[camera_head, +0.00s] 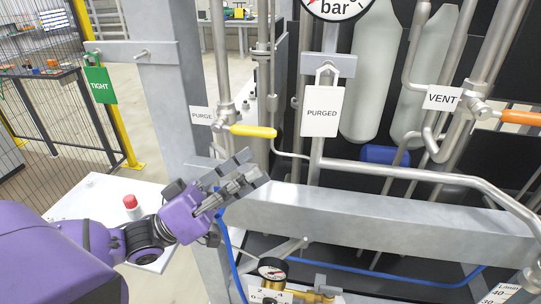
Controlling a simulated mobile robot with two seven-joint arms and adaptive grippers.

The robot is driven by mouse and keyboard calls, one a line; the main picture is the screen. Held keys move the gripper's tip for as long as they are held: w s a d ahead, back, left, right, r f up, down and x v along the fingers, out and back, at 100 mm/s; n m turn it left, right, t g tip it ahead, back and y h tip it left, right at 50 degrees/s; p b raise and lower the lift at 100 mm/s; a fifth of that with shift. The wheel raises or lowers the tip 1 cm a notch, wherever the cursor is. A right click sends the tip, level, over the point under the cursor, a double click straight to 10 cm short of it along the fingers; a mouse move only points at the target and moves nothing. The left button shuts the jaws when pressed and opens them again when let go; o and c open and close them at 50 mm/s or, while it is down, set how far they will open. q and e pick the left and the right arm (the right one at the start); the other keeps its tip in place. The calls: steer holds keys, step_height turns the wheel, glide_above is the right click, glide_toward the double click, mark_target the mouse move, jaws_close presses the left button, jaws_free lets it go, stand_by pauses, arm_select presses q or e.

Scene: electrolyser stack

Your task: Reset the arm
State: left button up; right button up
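My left arm comes in from the left in purple. Its grey gripper (250,170) points up and right in front of the frame's upright and horizontal beam. It is below the yellow valve handle (253,131) and apart from it in the picture. I see no object held in it, but the angle hides whether the fingers are parted or closed. My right gripper is out of view.
A white "PURGED" tag (320,111) hangs beneath a pressure gauge (338,6). A green "TIGHT" tag (99,85) hangs at left. An orange valve handle (521,117) is at right. A red button (130,202) stands behind my arm. Pipes and a beam (390,220) crowd the right.

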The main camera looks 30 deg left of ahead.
arm_select(q)
steer(key=s+a+f+n+y+p, duration=0.15)
steer(key=f+y, duration=0.45)
steer(key=f, duration=0.7)
steer(key=s+f+n+y, duration=0.2)
steer(key=f+y, duration=0.4)
steer(key=f, duration=0.7)
steer(key=s+d+f+g+y, duration=0.2)
steer(key=s+d+f+g, duration=0.1)
steer(key=s+f, duration=0.4)
steer(key=s+d+f+g+y, duration=0.2)
steer(key=s+f+g, duration=0.3)
steer(key=f, duration=0.8)
steer(key=s+d, duration=0.1)
steer(key=s, duration=0.2)
steer(key=shift+s+f+p, duration=0.15)
steer(key=shift+s+p, duration=0.05)
steer(key=shift+p, duration=0.1)
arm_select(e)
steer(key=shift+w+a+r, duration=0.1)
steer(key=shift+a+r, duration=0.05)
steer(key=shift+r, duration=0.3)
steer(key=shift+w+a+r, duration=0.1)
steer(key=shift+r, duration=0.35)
arm_select(q)
steer(key=shift+d+m, duration=0.1)
steer(key=shift+m, duration=0.15)
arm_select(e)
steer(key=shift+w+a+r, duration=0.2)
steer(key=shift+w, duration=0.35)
